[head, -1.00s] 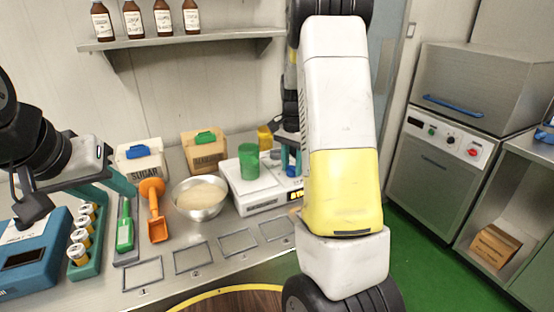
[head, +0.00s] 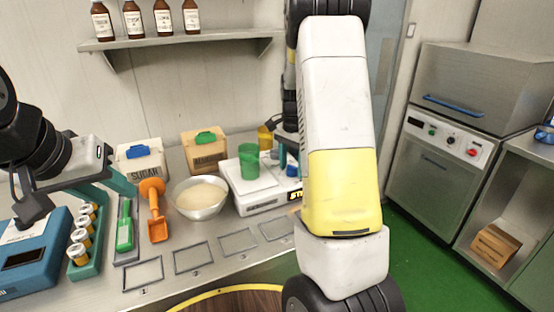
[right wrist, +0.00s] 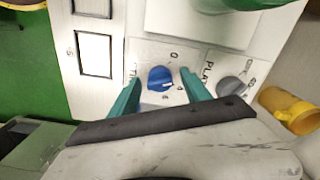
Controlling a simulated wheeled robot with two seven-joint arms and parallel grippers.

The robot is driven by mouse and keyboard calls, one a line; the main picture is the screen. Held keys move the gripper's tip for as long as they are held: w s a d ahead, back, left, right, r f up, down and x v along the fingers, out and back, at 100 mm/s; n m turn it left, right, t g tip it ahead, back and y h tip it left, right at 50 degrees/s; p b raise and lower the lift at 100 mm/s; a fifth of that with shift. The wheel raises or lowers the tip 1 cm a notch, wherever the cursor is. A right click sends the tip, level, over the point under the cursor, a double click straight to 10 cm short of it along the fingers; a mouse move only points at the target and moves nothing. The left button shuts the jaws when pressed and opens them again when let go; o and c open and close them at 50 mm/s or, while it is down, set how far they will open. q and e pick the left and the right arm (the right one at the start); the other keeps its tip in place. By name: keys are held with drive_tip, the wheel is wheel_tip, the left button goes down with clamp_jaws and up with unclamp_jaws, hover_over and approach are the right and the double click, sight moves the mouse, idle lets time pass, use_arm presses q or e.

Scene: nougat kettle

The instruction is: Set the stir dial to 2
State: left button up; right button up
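The blue dial (right wrist: 160,77) sits on the white panel in the right wrist view, with small printed marks around it. A pale pointer line shows on its lower right; the number it points at is too small to read surely. My right gripper (right wrist: 160,92) has its two teal fingers apart, one on each side of the blue dial; contact is not clear. In the head view, the dial is a small blue spot (head: 291,169), partly hidden by my right gripper (head: 289,155). My left gripper (head: 85,180) hangs above the left bench; its finger opening is unclear.
A grey dial (right wrist: 232,88) sits right of the blue one, by a "PLAT" label. A green beaker (head: 249,162) stands on the white appliance (head: 250,204). A yellow cup (right wrist: 290,108) is close right of my gripper. A metal bowl (head: 199,198) stands left.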

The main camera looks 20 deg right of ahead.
sight(292, 166)
wheel_tip(292, 166, up, 7)
drive_tip(key=shift+r, duration=0.45)
idle(0.5)
drive_tip(key=shift+s+a+r, duration=0.1)
drive_tip(key=shift+s+r, duration=0.05)
drive_tip(key=s+a+r+n+t+y, duration=0.1)
drive_tip(key=s+a+r+n+t, duration=0.2)
drive_tip(key=s, duration=0.9)
drive_tip(key=s+a+r+n+t+y, duration=0.1)
drive_tip(key=s+a+r+n+t, duration=0.2)
drive_tip(key=s+a+r+n, duration=0.3)
drive_tip(key=s+a+n, duration=0.3)
drive_tip(key=s+a, duration=0.1)
drive_tip(key=s, duration=0.2)
drive_tip(key=shift+r+n, duration=0.15)
drive_tip(key=shift+n, duration=0.15)
drive_tip(key=shift+d, duration=0.1)
